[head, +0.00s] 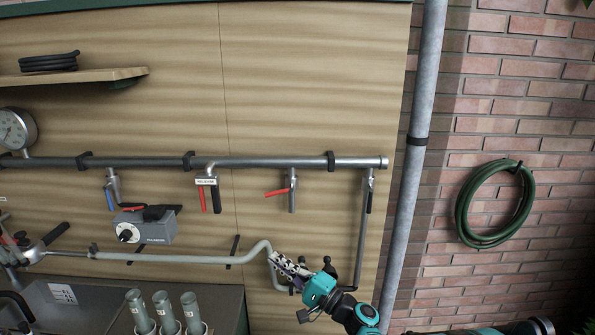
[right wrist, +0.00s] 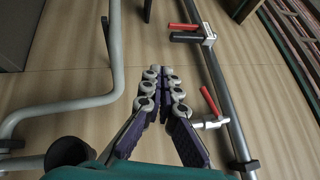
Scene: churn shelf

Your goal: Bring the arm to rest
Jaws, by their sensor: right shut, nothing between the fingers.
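My right gripper (head: 279,258) is in the lower middle of the head view, on a teal and black arm that comes in from the bottom right. It is shut and empty. In the right wrist view its two purple-grey fingers with pale round pads (right wrist: 161,72) meet at the tips. In the head view it appears beside the bent end of the light grey pipe (head: 180,258); I cannot tell whether they touch. My left gripper is not in view.
A dark horizontal pipe (head: 250,162) with red, blue and black valve handles crosses the wooden panel. A grey box (head: 146,226) with a knob hangs below. Several grey cylinders (head: 163,308) stand at the bottom. A vertical pipe (head: 413,165) and a green hose (head: 462,211) are on the right.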

